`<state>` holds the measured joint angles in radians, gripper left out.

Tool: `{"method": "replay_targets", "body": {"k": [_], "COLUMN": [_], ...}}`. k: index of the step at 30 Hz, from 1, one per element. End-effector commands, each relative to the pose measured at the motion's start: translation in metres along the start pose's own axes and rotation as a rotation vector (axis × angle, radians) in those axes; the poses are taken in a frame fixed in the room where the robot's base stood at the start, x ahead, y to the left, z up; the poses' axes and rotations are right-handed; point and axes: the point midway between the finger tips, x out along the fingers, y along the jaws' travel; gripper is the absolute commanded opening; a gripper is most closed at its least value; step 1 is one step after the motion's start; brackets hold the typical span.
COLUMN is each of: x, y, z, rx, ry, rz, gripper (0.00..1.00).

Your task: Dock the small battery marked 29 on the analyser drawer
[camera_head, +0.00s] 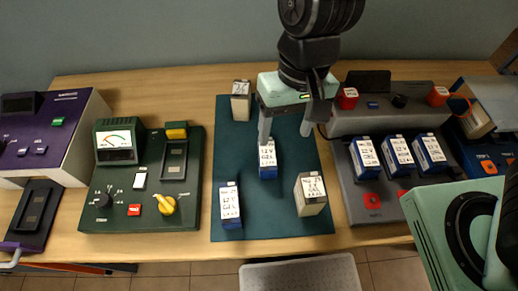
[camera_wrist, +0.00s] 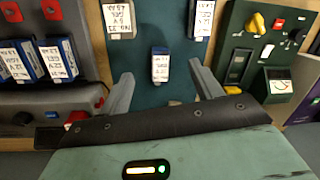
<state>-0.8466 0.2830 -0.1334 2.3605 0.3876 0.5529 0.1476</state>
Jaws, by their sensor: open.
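My gripper (camera_head: 286,139) is open above the teal mat (camera_head: 287,220), its fingers apart. A small blue battery (camera_head: 268,160) with a white label stands on the mat near the left fingertip in the head view. In the wrist view this battery (camera_wrist: 160,66) appears in the gap between the fingertips, apart from both. Another blue battery (camera_head: 230,203) and two beige ones, one at front right (camera_head: 310,196) and one at the back (camera_head: 241,102), stand on the mat. I cannot read 29 on any label. A purple device (camera_head: 50,130) at the left has a dark slotted drawer (camera_head: 32,212) pulled out in front.
A green meter box (camera_head: 115,215) with an empty-looking slot and yellow knob stands between the purple device and the mat. A grey charger (camera_head: 385,120) at the right holds several blue batteries (camera_head: 397,154). A blue device (camera_head: 480,125) stands farther right. The mat's front middle is clear.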

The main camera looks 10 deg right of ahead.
Motion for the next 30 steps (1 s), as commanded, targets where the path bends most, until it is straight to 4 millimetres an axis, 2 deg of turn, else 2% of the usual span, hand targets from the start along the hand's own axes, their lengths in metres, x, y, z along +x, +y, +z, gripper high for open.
{"method": "replay_targets", "body": {"k": [9, 16, 30], "x": [0.007, 0.018, 0.109], "y": [-0.005, -0.002, 0.011], "z": [-0.045, -0.061, -0.069], "rx": [0.213, 0.270, 0.272], "ry": [0.067, 0.110, 0.107], "rz": [0.095, 0.125, 0.125], "gripper": [0.65, 0.65, 0.65]}}
